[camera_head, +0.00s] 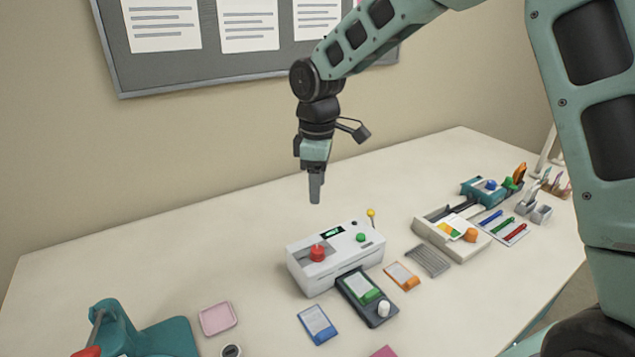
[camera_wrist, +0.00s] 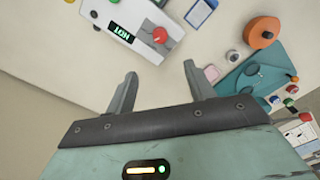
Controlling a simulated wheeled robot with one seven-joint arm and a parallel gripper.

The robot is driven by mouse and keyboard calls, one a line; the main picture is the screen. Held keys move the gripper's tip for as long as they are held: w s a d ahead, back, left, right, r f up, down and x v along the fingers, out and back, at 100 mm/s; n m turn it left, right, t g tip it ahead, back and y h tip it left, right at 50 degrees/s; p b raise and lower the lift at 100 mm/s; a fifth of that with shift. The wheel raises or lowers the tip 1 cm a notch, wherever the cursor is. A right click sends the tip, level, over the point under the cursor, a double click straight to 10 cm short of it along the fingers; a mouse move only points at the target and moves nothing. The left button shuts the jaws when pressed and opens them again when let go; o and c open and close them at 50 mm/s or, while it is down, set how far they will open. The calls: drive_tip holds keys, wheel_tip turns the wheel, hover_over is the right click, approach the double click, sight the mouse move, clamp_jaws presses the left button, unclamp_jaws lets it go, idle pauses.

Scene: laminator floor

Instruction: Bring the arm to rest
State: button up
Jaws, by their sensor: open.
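My gripper (camera_head: 315,190) hangs pointing down in the air above and behind the white laminator (camera_head: 335,262) in the head view. In the wrist view my gripper (camera_wrist: 160,85) has its two fingers spread apart with nothing between them. The laminator (camera_wrist: 150,50) shows beyond the fingers, with a red knob and a lit display that reads HOT. My gripper touches nothing. My arm reaches in from the upper right of the head view.
A dark tray with a green card (camera_head: 366,293) sits at the laminator's front. A teal device (camera_head: 150,335) stands at front left beside a pink dish (camera_head: 217,318). A beige tray (camera_head: 450,235) and a blue device (camera_head: 486,190) stand right. A notice board (camera_head: 240,40) hangs behind.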

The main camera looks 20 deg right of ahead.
drive_tip(key=s+a+r+m, duration=0.1)
drive_tip(key=s+a, duration=0.3)
drive_tip(key=s, duration=0.5)
drive_tip(key=s+a+r+m, duration=0.1)
drive_tip(key=s+a, duration=0.3)
drive_tip(key=s, duration=0.4)
drive_tip(key=s+d+f+m, duration=0.1)
drive_tip(key=s+m, duration=0.1)
drive_tip(key=s, duration=1.2)
drive_tip(key=shift+d+f+y, duration=0.3)
drive_tip(key=shift+f, duration=0.1)
